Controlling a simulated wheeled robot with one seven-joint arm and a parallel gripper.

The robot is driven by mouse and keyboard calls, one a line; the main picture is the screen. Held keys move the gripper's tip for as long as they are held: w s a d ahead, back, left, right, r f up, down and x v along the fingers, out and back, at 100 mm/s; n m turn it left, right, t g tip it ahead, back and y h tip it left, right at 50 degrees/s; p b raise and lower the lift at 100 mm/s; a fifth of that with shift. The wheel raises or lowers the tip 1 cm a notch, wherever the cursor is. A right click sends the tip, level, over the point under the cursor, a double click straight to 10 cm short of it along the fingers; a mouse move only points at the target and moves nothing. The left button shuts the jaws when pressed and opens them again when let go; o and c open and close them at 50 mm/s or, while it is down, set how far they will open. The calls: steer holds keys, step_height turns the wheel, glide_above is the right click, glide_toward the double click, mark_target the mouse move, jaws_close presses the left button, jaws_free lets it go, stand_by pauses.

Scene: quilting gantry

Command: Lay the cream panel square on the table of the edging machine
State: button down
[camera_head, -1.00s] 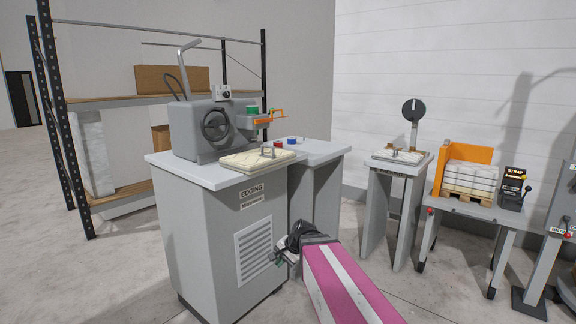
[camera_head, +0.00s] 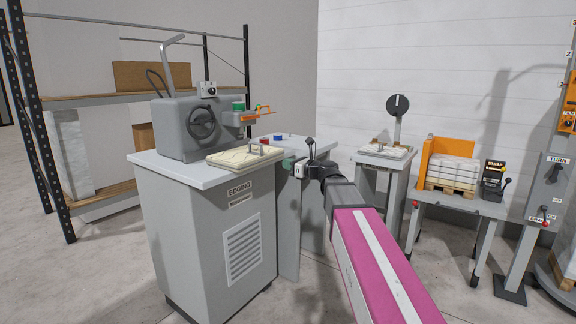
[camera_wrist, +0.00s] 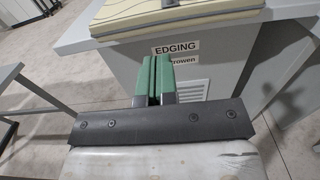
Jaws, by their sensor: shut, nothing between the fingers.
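The cream panel (camera_head: 238,158) lies flat on the grey table (camera_head: 180,172) of the edging machine (camera_head: 198,127), near its front edge. A small metal handle (camera_head: 258,147) stands up on the panel. The panel also shows in the wrist view (camera_wrist: 180,10), cut off by the top edge. My gripper (camera_head: 288,164) is to the right of the panel, beside the table's edge and apart from the panel. In the wrist view its green fingers (camera_wrist: 154,76) are together and empty, in front of the machine's EDGING label. I cannot tell whether the panel is fully square on the table.
A red button (camera_head: 254,141) and a blue button (camera_head: 278,137) sit behind the panel. An orange arm (camera_head: 256,112) sticks out above it. A shelf rack (camera_head: 80,100) stands behind.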

glide_toward(252, 154)
steer(key=shift+w+a+f, duration=0.2)
steer(key=shift+a, duration=0.3)
steer(key=shift+w+a+f, duration=0.15)
steer(key=shift+a, duration=0.3)
steer(key=x, duration=0.7)
steer(key=shift+w+a, duration=0.25)
